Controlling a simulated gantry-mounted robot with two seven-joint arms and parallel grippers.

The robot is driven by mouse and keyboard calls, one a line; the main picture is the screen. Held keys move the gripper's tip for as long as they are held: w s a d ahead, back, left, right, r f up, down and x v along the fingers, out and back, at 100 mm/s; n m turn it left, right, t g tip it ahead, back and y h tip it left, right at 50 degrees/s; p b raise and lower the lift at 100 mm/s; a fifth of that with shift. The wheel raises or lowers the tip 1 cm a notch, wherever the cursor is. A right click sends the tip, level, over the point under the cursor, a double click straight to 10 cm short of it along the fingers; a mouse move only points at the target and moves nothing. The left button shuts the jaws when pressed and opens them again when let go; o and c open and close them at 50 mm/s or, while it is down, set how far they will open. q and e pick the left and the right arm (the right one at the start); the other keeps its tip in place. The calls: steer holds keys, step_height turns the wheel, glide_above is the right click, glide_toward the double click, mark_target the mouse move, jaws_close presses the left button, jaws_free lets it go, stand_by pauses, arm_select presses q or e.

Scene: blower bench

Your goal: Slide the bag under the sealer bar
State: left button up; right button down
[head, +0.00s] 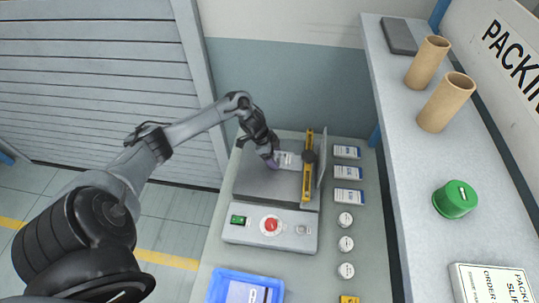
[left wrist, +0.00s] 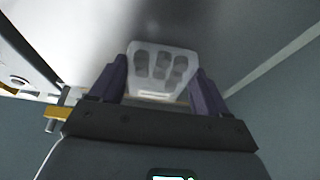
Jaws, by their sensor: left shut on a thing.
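My left gripper (head: 274,161) is shut on the bag (head: 288,160) over the sealer's grey plate. In the left wrist view the bag (left wrist: 162,66) is clear and pale, with several dark pieces inside, and sits between the two purple fingers of my left gripper (left wrist: 159,88). The yellow sealer bar (head: 308,180) stands just right of the bag in the head view, with a dark knob at its middle. I cannot tell whether the bag's edge reaches under the bar. My right gripper is not in view.
The sealer's control box (head: 270,229) has a red button and a green switch. White packets (head: 347,173) and round white tubs (head: 345,244) line the bench's right side. A blue tray (head: 230,287) stands at the front. A shelf (head: 412,150) with cardboard tubes runs along the right.

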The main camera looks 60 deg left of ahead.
mark_target(283, 159)
arm_select(q)
steer(key=shift+w+d, duration=0.9)
steer(key=shift+w, duration=0.25)
steer(key=shift+d, duration=0.1)
steer(key=shift+w, duration=0.15)
steer(key=shift+f, duration=0.15)
steer(key=o, duration=1.1)
